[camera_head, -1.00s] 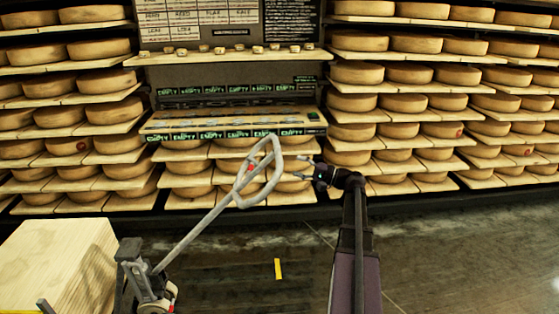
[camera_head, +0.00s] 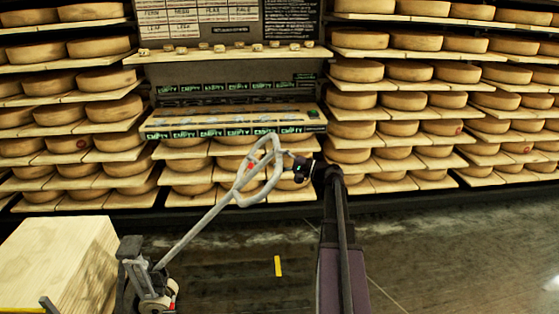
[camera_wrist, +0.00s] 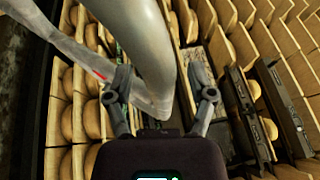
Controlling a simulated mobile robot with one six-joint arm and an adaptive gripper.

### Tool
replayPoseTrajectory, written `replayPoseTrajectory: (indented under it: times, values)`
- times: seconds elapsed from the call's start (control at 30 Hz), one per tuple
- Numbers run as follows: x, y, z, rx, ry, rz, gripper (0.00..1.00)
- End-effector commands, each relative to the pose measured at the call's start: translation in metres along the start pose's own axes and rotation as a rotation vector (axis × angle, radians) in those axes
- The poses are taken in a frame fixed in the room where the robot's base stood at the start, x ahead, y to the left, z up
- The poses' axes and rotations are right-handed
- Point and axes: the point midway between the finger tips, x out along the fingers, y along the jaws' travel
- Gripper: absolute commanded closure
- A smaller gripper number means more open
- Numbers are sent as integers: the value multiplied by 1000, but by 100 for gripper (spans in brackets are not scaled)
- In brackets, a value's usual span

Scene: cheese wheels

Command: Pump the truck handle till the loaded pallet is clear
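The truck handle is a grey loop (camera_head: 277,158) on a long shaft (camera_head: 200,228) that leans up to the right from the truck's pump unit (camera_head: 150,285). A pale wooden block-like load (camera_head: 60,262) stands at the lower left; its pallet and forks are mostly out of frame. My gripper (camera_head: 285,168) is at the right side of the loop. In the wrist view, the grey handle bar (camera_wrist: 145,40) passes between the spread fingers of my gripper (camera_wrist: 163,92). The fingers look open around the bar, with a gap visible on the right.
Shelves of cheese wheels (camera_head: 408,100) fill the wall behind the handle. A central bay holds a board with labels (camera_head: 232,134) behind the loop. The dark floor (camera_head: 440,250) is free to the right. A yellow floor mark (camera_head: 278,266) lies right of the truck.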

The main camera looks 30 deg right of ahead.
Motion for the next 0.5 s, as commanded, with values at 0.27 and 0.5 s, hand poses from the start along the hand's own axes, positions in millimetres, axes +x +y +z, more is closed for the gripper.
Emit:
replayPoseTrajectory:
  times: [0.27,0.5]
  values:
    - [0,0,0,0,0,0,100]
    - [0,-1,0,0,1,2,100]
